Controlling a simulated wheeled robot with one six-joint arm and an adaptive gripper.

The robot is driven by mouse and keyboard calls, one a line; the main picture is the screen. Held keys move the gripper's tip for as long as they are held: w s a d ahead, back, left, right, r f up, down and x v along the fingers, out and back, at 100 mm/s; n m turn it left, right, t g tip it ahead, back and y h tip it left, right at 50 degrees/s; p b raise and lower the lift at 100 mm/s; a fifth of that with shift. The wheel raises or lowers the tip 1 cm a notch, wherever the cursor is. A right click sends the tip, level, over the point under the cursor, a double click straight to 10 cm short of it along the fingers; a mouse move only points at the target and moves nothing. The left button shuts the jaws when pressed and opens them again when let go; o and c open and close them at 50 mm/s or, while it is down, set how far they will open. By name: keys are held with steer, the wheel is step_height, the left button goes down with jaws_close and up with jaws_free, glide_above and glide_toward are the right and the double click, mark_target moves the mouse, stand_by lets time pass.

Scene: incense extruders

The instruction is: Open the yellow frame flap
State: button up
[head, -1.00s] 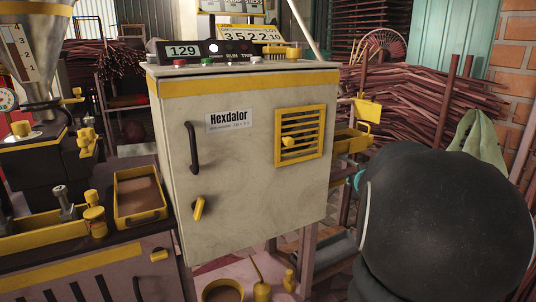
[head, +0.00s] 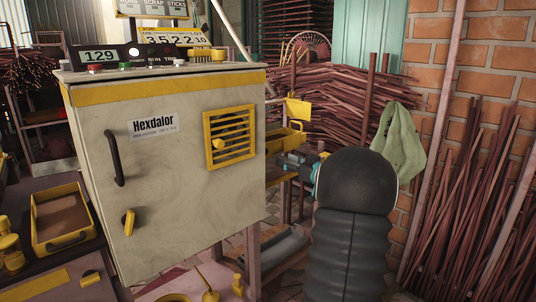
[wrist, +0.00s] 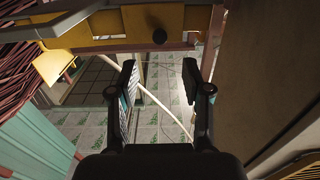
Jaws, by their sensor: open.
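The yellow frame flap (head: 231,137) is a square yellow frame with slats and a small round yellow knob, on the front of the pale Hexdalor cabinet (head: 185,195). It looks shut, flush with the front. In the wrist view, yellow slats (wrist: 292,160) show at the lower right corner. My gripper (head: 292,162) is right of the cabinet in the head view, small and partly hidden by my dark arm, apart from the flap. In the wrist view my gripper (wrist: 158,90) is open, with nothing between its fingers and tiled floor beyond.
The cabinet also has a black handle (head: 115,158) and a yellow latch (head: 129,221). A yellow tray (head: 285,138) and a hanging yellow plate (head: 297,107) are right of it. Stick bundles (head: 340,100), a green cloth (head: 397,142) and a brick wall (head: 455,65) lie behind and right.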

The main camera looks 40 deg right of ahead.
mark_target(267, 152)
steer(key=w, duration=1)
steer(key=shift+a, duration=0.4)
steer(key=shift+c, duration=0.3)
jaws_close()
